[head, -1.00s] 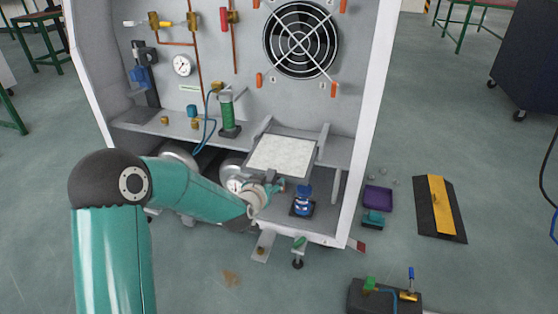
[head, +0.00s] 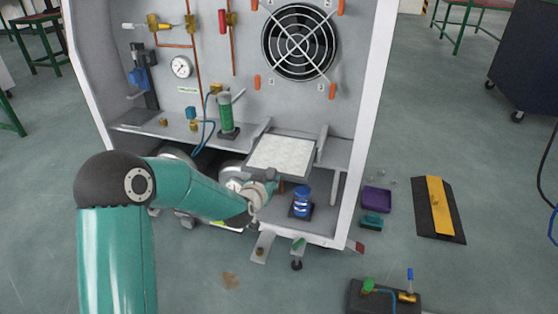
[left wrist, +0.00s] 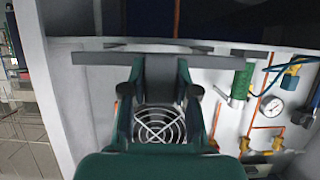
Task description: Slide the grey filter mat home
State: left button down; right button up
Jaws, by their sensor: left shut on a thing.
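The grey filter mat (head: 281,154), a pale speckled panel in a grey frame, lies flat between two upright side guides on the cabinet's shelf. Its front edge stands out past the shelf edge. My left gripper (head: 272,178) is at that front edge, shut on the mat's frame. In the left wrist view, my left gripper (left wrist: 160,70) has its fingers on a grey bar-like edge (left wrist: 95,59), seen nearly edge-on. The mat's back end and its inner seat cannot be made out. My right gripper is not in view.
A green cylinder (head: 225,117) stands on the shelf left of the mat. A blue-capped bottle (head: 301,203) stands below it. The fan (head: 300,40) is on the back wall. A purple tray (head: 377,199) and a black-yellow ramp (head: 437,208) lie on the floor at right.

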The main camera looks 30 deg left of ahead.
aim_at(278, 162)
pick_arm(q)
jog(key=shift+w+a+f+p, duration=0.15)
jog(key=shift+w+a, duration=0.1)
jog(key=shift+w, duration=0.8)
jog(key=shift+w+a+r+p, duration=0.1)
jog(key=shift+w+a+p, duration=0.1)
jog(key=shift+w, duration=0.8)
jog(key=shift+w+a+f+p, duration=0.1)
jog(key=shift+w+a+p, duration=0.1)
jog(key=shift+w, duration=0.6)
jog(key=shift+w+a+f+p, duration=0.1)
jog(key=shift+w+a+p, duration=0.1)
jog(key=shift+w, duration=0.55)
jog(key=shift+w+a+p, duration=0.15)
jog(key=shift+w+a, duration=0.05)
jog(key=shift+w, duration=0.75)
jog(key=shift+w+f, duration=0.1)
jog(key=c, duration=1.2)
grip_release()
jog(key=shift+a, duration=0.1)
jog(key=shift+o, duration=1.4)
jog(key=shift+w+f, duration=0.1)
jog(key=shift+f, duration=0.05)
jog(key=shift+o, duration=0.6)
jog(key=shift+r, duration=0.25)
